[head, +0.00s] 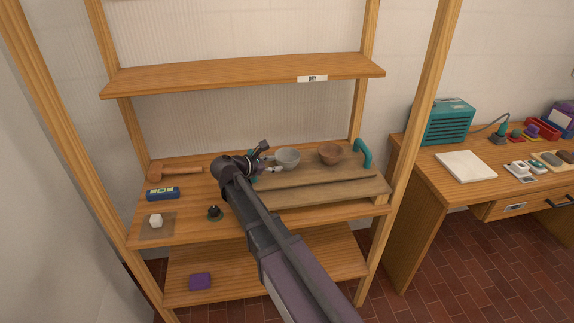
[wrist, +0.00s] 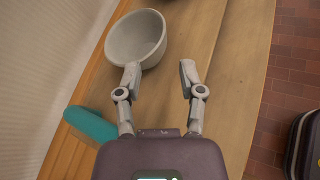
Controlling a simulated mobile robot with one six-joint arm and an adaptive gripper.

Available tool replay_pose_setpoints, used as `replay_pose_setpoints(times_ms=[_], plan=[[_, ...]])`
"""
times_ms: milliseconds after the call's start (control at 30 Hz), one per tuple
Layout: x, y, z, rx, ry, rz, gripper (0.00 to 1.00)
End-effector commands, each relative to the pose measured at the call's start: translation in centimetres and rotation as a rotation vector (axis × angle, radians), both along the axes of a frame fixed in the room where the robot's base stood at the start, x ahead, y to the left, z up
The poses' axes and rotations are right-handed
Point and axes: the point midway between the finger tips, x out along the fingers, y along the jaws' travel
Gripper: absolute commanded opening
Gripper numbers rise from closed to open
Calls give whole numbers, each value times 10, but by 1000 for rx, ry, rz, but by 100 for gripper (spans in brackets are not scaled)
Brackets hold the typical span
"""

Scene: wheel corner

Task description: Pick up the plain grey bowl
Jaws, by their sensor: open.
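The plain grey bowl (head: 288,155) stands upright on a wooden board with teal handles (head: 315,191), on the middle shelf. In the wrist view the grey bowl (wrist: 135,36) is empty and lies ahead and to the left of my gripper (wrist: 160,74). The gripper is open, with nothing between its fingers. The left fingertip overlaps the bowl's near edge in the picture; I cannot tell whether they touch. In the head view my gripper (head: 271,163) is just left of the bowl, and my arm hides part of the board.
A brown bowl (head: 330,153) stands right of the grey one, near a teal handle (head: 364,152). The other teal handle (wrist: 91,125) is close to my gripper. A mallet (head: 175,171) and a blue device (head: 162,194) lie left. The upper shelf (head: 240,75) hangs above.

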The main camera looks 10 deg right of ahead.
Motion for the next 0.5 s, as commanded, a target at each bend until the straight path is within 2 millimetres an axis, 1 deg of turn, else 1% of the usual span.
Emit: replay_pose_setpoints(times_ms=[33,200,333,500], plan=[[4,-7,-6,0,1,-2,50],[14,-24,-13,0,0,-1,50],[17,-32,-15,0,1,-2,50],[18,-33,-15,0,0,-1,50]])
